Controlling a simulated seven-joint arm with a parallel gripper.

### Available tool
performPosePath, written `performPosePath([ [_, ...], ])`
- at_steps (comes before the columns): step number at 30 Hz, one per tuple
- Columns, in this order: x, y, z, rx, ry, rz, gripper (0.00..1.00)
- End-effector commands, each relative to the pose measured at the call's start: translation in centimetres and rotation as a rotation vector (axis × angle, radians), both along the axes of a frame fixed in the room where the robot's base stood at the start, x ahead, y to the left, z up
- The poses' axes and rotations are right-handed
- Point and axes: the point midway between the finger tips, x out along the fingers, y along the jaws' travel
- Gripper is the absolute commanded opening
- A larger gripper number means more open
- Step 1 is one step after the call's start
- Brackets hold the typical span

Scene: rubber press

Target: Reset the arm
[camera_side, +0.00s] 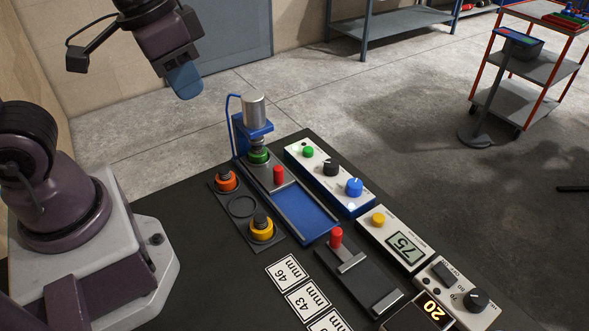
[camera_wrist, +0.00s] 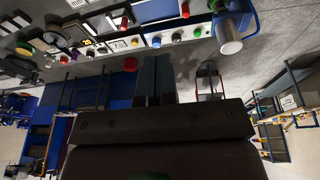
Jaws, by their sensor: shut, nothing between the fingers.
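My gripper (camera_side: 184,80) is up in the air at the upper left of the side view, over the floor beyond the table. Its blue fingers are shut with nothing between them. In the wrist view the gripper's fingers (camera_wrist: 155,78) are together in the middle, clear of the table. My gripper touches nothing.
The blue press (camera_side: 253,122) with its silver cylinder stands at the table's far edge, below and right of my gripper. Orange and yellow pieces (camera_side: 262,230) sit in a dark holder. Control boxes (camera_side: 404,245) line the right side. Space around my gripper is free.

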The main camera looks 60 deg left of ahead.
Motion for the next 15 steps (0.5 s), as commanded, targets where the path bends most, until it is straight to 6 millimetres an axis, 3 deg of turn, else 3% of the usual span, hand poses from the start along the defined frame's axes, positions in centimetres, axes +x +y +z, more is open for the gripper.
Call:
performPosePath([
  [7, -1.7, 1.2, 3.8, 0.035, -0.209, 0.052, 0.0],
  [15, -1.8, 1.8, 4.4, 0.036, -0.237, 0.083, 0.0],
])
